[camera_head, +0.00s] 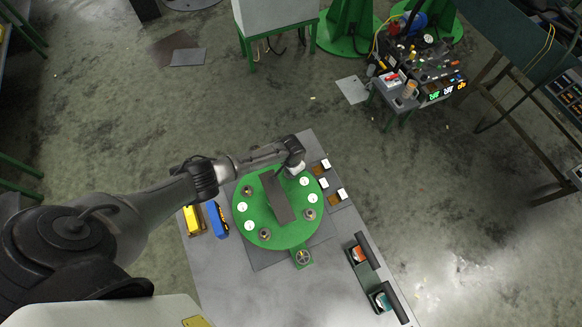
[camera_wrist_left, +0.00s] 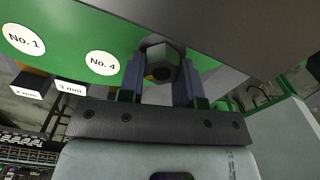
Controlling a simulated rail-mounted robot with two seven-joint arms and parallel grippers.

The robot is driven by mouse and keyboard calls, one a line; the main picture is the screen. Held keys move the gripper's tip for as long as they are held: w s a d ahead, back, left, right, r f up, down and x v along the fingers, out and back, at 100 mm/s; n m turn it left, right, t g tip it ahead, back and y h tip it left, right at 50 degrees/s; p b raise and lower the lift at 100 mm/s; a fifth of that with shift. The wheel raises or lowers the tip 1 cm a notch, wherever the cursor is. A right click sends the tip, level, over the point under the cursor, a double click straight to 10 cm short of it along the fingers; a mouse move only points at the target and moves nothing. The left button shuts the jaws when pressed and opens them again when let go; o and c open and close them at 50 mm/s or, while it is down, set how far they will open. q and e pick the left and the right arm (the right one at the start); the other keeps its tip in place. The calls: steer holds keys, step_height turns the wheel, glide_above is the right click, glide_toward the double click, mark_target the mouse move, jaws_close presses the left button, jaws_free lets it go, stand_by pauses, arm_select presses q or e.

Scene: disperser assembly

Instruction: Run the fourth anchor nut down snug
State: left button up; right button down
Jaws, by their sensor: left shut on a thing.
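A green round plate (camera_head: 282,236) lies on the grey table, with a dark grey upright block (camera_head: 277,197) over its middle. Three anchor nuts show on the plate: one at left (camera_head: 247,190), one at the front (camera_head: 264,233) and one at right (camera_head: 310,214). My left gripper (camera_head: 291,165) is at the plate's far edge. In the left wrist view the left gripper (camera_wrist_left: 160,82) is shut on the fourth nut (camera_wrist_left: 160,62), a hexagonal metal nut with a dark bore, near the "No. 4" label (camera_wrist_left: 102,64). Whether it is seated is hidden. My right gripper is out of view.
Yellow (camera_head: 192,220) and blue (camera_head: 217,219) items lie left of the plate. Labelled spacer pieces sit at its right; "2 mm" (camera_wrist_left: 27,93) and "3 mm" (camera_wrist_left: 71,87) labels show in the wrist view. Two dark holders (camera_head: 362,254) (camera_head: 384,300) stand at the front right. A small handwheel (camera_head: 303,257) is at the plate's front.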

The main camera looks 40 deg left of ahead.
arm_select(q)
steer(key=m, duration=0.3)
steer(key=shift+d+m, duration=0.1)
steer(key=shift+m, duration=0.3)
steer(key=m, duration=0.3)
steer(key=shift+s, duration=0.15)
steer(key=m+b, duration=0.1)
steer(key=m, duration=0.2)
steer(key=shift+d, duration=0.1)
steer(key=shift+m, duration=0.3)
steer(key=shift+s, duration=0.1)
steer(key=o, duration=0.9)
